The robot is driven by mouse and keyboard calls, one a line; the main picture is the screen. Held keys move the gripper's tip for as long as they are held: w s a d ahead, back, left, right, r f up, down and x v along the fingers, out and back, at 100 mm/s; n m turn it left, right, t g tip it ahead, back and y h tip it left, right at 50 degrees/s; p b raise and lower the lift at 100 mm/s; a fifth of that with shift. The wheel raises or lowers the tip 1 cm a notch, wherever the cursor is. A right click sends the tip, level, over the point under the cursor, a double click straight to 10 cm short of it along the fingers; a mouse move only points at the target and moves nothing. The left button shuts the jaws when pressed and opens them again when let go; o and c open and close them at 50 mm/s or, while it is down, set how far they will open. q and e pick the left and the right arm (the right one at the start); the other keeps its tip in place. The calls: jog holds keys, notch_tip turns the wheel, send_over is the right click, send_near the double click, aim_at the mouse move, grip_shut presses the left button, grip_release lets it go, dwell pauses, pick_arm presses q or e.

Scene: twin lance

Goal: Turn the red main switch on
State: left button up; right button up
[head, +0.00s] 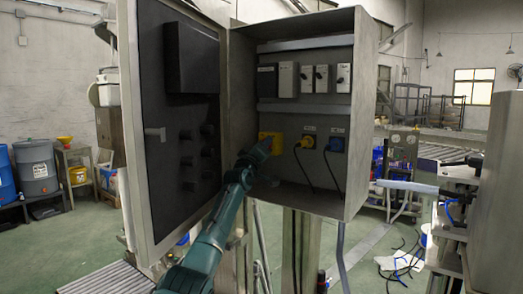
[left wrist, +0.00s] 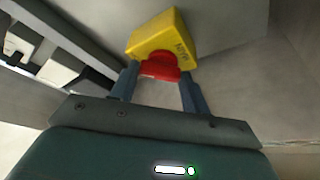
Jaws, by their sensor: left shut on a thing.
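The red main switch (left wrist: 160,67) is a red knob on a yellow block (left wrist: 165,35). In the left wrist view my left gripper (left wrist: 159,76) has one finger on each side of the knob and is shut on it. In the head view the yellow block (head: 271,139) sits on the lower left of the open grey cabinet (head: 359,110). My teal left arm reaches up to it, and its gripper (head: 261,153) hides the knob there. I cannot tell which way the knob is turned. My right gripper is not in view.
The cabinet door (head: 157,190) stands open to the left, close beside my left arm. A yellow plug (head: 307,142) and a blue plug (head: 336,145) with hanging cables are right of the block. Several switch modules (head: 306,78) sit above. Grey machinery (head: 500,190) stands at the right.

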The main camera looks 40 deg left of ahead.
pick_arm(q)
jog(key=o, duration=1)
jog(key=shift+c, duration=0.2)
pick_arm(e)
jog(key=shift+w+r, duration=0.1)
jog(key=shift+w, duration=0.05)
pick_arm(q)
jog(key=shift+s, duration=0.1)
jog(key=b+v, duration=0.1)
jog(key=v, duration=1.2)
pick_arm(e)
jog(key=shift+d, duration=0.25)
pick_arm(q)
jog(key=shift+r, duration=0.15)
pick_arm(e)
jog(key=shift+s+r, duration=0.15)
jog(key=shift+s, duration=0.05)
